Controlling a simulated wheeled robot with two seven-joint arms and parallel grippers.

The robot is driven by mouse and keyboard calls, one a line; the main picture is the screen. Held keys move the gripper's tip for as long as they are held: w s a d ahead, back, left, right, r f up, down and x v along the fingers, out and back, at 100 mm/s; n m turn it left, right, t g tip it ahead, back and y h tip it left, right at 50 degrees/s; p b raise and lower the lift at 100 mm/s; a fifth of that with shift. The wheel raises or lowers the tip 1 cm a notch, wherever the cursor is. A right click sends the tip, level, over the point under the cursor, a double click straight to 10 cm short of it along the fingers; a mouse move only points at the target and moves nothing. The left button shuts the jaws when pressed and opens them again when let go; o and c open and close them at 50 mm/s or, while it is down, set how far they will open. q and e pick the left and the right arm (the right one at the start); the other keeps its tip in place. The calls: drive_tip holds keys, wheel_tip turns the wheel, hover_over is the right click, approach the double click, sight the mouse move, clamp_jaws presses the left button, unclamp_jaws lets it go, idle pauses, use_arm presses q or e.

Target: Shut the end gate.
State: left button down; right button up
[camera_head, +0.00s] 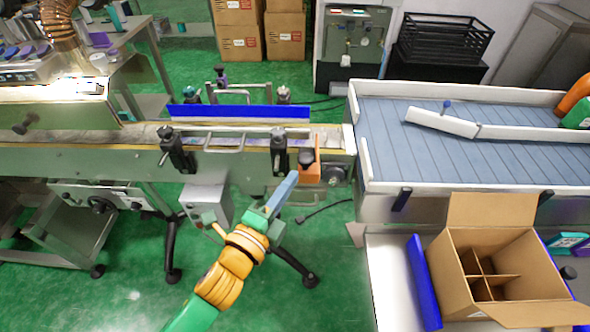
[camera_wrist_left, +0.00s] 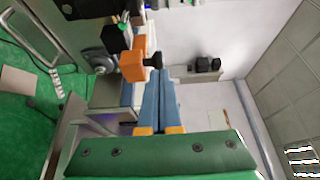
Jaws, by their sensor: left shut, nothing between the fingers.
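An orange block with a black knob (camera_head: 310,172) sits at the right end of the narrow conveyor, on its near side; it looks like the end gate. In the left wrist view the orange block (camera_wrist_left: 132,66) is just beyond and left of my fingertips, with its black knob pointing right in front of them. My left gripper (camera_head: 291,178) is shut and empty, its blue-grey fingers pointing up at the block's lower left; it also shows in the left wrist view (camera_wrist_left: 159,80). I cannot tell whether the fingertips touch the knob. My right gripper is not in view.
The narrow conveyor (camera_head: 225,160) has black clamps along its near rail and a blue strip (camera_head: 240,111) behind. A wide grey-blue table (camera_head: 390,150) with a white hinged bar (camera_head: 440,122) stands right. An open divided carton (camera_head: 455,285) stands front right.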

use_arm(q)
drive_tip(key=shift+x, duration=1.4)
drive_tip(key=w+b, duration=0.1)
drive_tip(key=w, duration=0.7)
drive_tip(key=shift+w+r, duration=0.15)
drive_tip(key=shift+w, duration=0.1)
drive_tip(key=shift+a, duration=0.15)
